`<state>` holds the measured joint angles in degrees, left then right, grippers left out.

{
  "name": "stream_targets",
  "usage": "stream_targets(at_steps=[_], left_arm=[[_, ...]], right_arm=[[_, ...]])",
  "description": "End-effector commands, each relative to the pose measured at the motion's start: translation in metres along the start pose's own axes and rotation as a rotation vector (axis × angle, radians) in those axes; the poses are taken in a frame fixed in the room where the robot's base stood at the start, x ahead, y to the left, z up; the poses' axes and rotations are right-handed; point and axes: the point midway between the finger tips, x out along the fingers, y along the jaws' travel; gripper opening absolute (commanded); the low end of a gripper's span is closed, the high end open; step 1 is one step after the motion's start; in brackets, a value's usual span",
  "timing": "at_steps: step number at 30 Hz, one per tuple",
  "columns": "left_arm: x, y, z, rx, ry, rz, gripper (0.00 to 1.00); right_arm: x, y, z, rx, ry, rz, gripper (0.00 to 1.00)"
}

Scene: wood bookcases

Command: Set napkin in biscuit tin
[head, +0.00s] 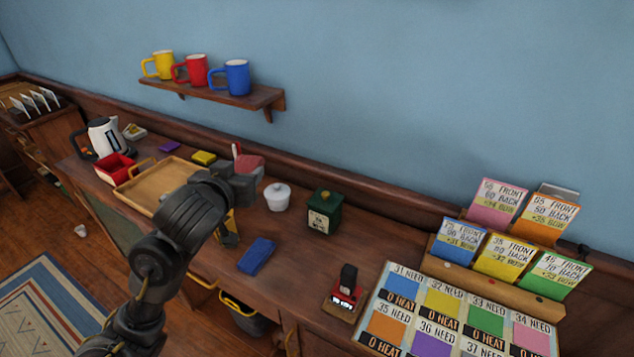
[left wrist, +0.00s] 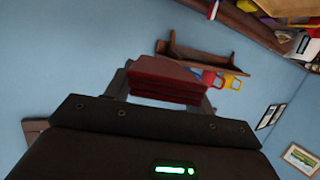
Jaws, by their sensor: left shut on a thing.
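A dark red folded napkin (left wrist: 165,82) is between the fingers of my left gripper in the left wrist view. In the head view the red napkin (head: 250,163) shows just beyond the left gripper (head: 238,180), above the counter. The gripper is shut on it, and its fingers partly hide it. An open red box (head: 115,169), which may be the biscuit tin, stands at the left of the counter beside the tray. Its inside is partly visible. A green lidded box with a label (head: 324,212) stands right of the gripper. My right gripper is not in view.
A wooden tray (head: 150,190) lies left of my gripper. A kettle (head: 105,137) stands behind the red box. A white lidded pot (head: 277,197), blue block (head: 256,257) and small stamp-like item (head: 347,288) are on the counter. A mug shelf (head: 215,92) is above.

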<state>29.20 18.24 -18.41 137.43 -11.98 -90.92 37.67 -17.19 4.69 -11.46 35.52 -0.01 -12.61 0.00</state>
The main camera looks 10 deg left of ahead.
Motion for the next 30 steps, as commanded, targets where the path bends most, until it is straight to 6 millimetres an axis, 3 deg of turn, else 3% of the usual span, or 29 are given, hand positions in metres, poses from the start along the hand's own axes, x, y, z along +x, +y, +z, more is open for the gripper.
stream_targets(at_steps=[4,7,14,21,25,30], left_arm=[[0.001,0.001,0.011,0.006,-0.006,0.012,0.32],[0.001,0.003,0.033,0.020,-0.015,0.043,0.32],[-0.012,0.010,0.116,0.073,-0.028,0.172,0.32],[-0.047,0.018,0.184,0.102,-0.018,0.294,0.32],[-0.063,0.021,0.204,0.109,-0.009,0.336,0.32],[-0.073,0.022,0.215,0.113,-0.001,0.360,0.32]], right_arm=[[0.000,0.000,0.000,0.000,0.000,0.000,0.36],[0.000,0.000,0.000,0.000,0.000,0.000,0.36],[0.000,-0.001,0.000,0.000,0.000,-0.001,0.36],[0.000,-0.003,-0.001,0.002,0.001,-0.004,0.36],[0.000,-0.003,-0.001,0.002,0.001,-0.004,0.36],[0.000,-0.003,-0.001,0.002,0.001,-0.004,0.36]])
